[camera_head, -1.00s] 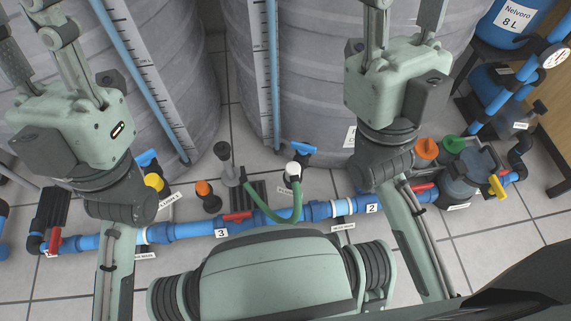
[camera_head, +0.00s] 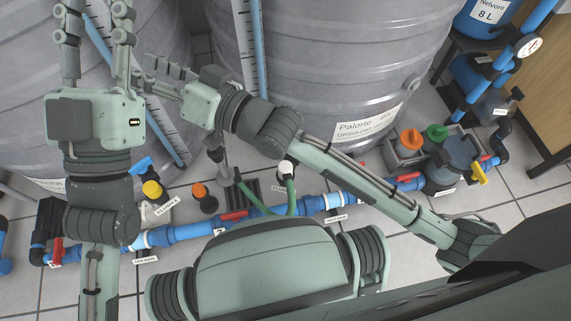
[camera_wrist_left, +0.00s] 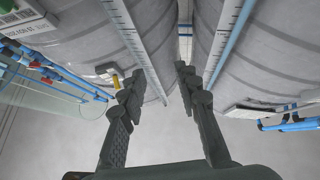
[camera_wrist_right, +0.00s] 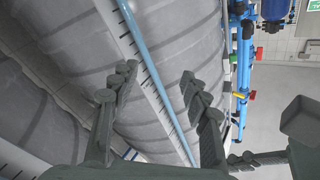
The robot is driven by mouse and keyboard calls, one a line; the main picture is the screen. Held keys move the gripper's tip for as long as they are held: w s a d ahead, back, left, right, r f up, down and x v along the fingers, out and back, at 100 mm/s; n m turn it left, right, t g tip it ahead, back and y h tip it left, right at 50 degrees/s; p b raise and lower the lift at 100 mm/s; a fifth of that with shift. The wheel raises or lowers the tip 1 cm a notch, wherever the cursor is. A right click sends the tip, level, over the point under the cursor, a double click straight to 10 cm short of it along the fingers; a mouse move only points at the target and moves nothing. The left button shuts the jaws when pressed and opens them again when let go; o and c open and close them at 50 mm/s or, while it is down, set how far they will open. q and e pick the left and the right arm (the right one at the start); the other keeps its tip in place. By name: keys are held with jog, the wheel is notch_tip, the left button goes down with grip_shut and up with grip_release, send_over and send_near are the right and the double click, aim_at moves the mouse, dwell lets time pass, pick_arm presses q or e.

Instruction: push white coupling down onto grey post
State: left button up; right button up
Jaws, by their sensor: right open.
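The coupling and post are apart. My right gripper (camera_head: 147,74) is open and empty, pointing left in front of the grey tanks, well above the post. It also shows in the right wrist view (camera_wrist_right: 158,72). My left gripper (camera_head: 92,14) is open and empty at upper left, also in the left wrist view (camera_wrist_left: 158,76).
Large ribbed grey tanks (camera_head: 330,65) fill the back. A blue pipe (camera_head: 180,233) with red valve handles runs low across the floor. An orange-capped fitting (camera_head: 200,190) and a yellow-capped one (camera_head: 152,189) stand left of the post. Capped containers (camera_head: 411,141) stand at right.

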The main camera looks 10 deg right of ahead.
notch_tip(320, 180, down, 10)
jog(key=a+g+h, duration=0.2)
jog(key=g+h, duration=0.1)
jog(key=g, duration=0.1)
jog(key=m+g+h+p, duration=0.35)
jog(key=g+h, duration=0.45)
jog(key=h, duration=0.4)
send_over(285, 173)
notch_tip(285, 173, down, 19)
jog(key=shift+f, duration=0.2)
pick_arm(q)
notch_tip(285, 173, down, 11)
jog(key=w+g+y, duration=0.2)
jog(key=g+y, duration=0.1)
jog(key=g, duration=0.4)
jog(key=shift+w+f+g, duration=0.15)
jog(key=shift+w+g, duration=0.1)
jog(key=shift+g, duration=0.15)
jog(key=shift+d, duration=0.15)
pick_arm(e)
jog(key=shift+f, duration=0.4)
jog(key=shift+f+b, duration=0.45)
jog(key=shift+f, duration=0.45)
pick_arm(q)
jog(key=r, duration=0.1)
jog(key=d+r+t+h, duration=0.1)
jog(key=r+t, duration=0.1)
jog(key=shift+s+d+r, duration=0.2)
jog(key=shift+s+r, duration=0.05)
jog(key=shift+r, duration=0.15)
